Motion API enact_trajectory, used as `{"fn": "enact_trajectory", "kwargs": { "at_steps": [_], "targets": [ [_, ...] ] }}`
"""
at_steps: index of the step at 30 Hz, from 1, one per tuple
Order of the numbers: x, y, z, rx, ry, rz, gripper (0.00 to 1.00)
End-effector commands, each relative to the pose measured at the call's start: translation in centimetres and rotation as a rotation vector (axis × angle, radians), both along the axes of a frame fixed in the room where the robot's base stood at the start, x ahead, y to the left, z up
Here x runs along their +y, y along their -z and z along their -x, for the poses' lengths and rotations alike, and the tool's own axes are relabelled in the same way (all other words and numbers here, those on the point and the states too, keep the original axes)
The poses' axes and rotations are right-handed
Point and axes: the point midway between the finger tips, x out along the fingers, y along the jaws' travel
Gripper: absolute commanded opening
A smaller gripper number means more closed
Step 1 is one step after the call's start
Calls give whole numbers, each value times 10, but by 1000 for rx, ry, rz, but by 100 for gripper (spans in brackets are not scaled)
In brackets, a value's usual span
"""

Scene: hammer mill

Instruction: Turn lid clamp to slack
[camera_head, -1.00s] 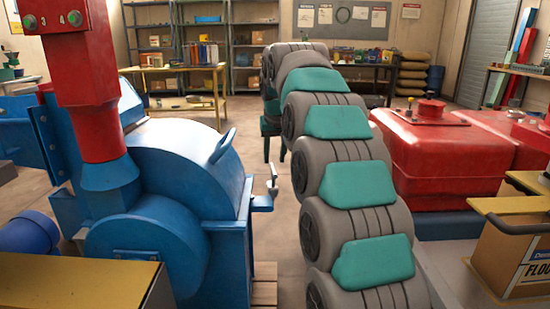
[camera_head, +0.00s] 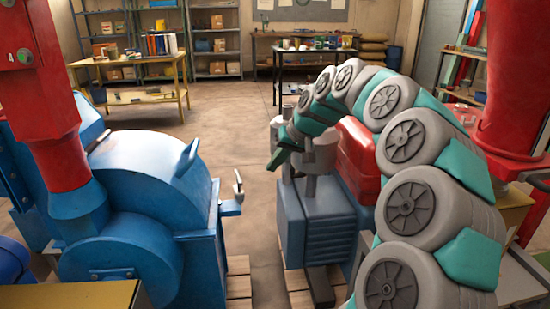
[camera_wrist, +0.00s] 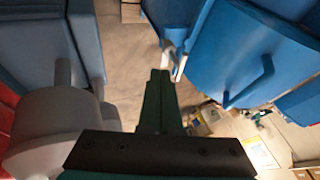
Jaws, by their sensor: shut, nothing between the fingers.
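The blue hammer mill (camera_head: 135,215) stands at left in the head view, with a curved lid and a lid handle (camera_head: 187,160). The lid clamp (camera_head: 238,187) is a small silver lever, roughly upright, on a blue bracket at the mill's right side. In the wrist view the clamp (camera_wrist: 175,58) shows pale against the blue mill, just beyond my fingertips. My gripper (camera_head: 273,165) is to the right of the clamp in the head view, with a gap between them.
A blue-grey machine with grey cylinders (camera_head: 315,220) stands below and beside my arm, with a red tank (camera_head: 358,160) behind it. A red column (camera_head: 520,80) is at right. Open floor (camera_head: 235,125) lies behind the mill. Yellow-topped bench (camera_head: 130,97) is at the back.

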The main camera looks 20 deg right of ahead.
Motion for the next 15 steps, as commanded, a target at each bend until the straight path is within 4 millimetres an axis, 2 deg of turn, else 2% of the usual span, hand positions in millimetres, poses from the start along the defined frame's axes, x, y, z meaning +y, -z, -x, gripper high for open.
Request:
{"fn": "enact_trajectory", "kwargs": {
  "at_steps": [9,15],
  "targets": [
    [22,51,-27,3,-2,0,0],
    [49,54,-32,2,-3,0,0]
  ]
}}
